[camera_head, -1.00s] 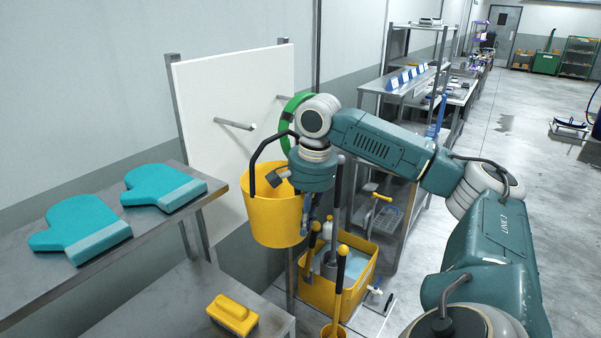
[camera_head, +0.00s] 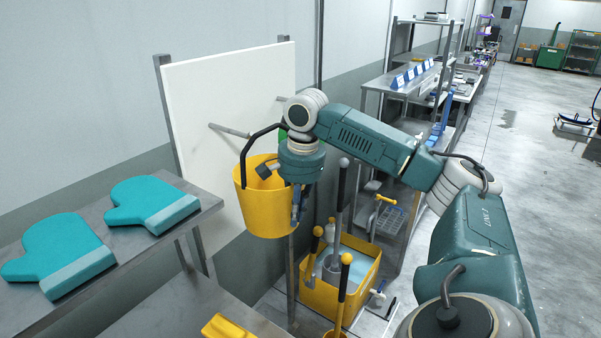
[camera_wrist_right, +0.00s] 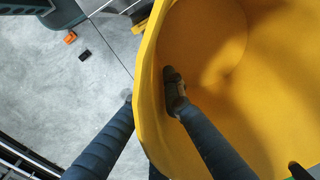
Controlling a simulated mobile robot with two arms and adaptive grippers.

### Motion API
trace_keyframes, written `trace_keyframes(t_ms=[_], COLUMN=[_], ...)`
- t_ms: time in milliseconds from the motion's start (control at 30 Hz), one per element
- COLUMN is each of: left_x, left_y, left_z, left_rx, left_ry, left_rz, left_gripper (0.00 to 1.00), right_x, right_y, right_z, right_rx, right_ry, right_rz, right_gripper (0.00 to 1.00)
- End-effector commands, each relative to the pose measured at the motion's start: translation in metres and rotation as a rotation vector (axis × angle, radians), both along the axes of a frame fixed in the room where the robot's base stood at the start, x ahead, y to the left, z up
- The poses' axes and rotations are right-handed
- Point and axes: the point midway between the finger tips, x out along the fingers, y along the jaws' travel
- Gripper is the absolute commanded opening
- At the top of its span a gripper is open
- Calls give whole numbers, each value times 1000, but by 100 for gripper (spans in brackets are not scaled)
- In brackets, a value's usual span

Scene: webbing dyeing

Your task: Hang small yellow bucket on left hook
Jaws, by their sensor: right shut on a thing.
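The small yellow bucket (camera_head: 265,208) hangs in the air in front of the white board (camera_head: 235,98), with its black handle raised above the rim. My right gripper (camera_head: 297,212) is shut on the bucket's wall. In the right wrist view, my right gripper (camera_wrist_right: 150,92) has one finger inside and one outside the yellow bucket (camera_wrist_right: 215,60). The left hook (camera_head: 230,131) is a grey peg that sticks out of the board, just above and left of the bucket and apart from its handle. The right hook (camera_head: 284,99) is partly hidden by my arm. My left gripper is out of view.
Two teal mitts (camera_head: 150,203) lie on the metal shelf (camera_head: 115,285) at left. A yellow brush (camera_head: 225,328) is on the lower table. A larger yellow tub (camera_head: 345,295) with long-handled tools stands on the floor below right.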

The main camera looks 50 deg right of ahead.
Motion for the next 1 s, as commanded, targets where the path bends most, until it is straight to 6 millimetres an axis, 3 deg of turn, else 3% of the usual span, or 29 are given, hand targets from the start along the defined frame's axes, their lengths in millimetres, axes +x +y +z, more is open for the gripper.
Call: trace_keyframes(t_ms=[1000], left_x=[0], left_y=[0], left_z=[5], left_rx=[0], left_ry=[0], left_rz=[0], left_gripper=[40], right_x=[62], right_y=[6], right_z=[-3], right_rx=[1], right_ry=[-2], right_rz=[0], right_gripper=[0])
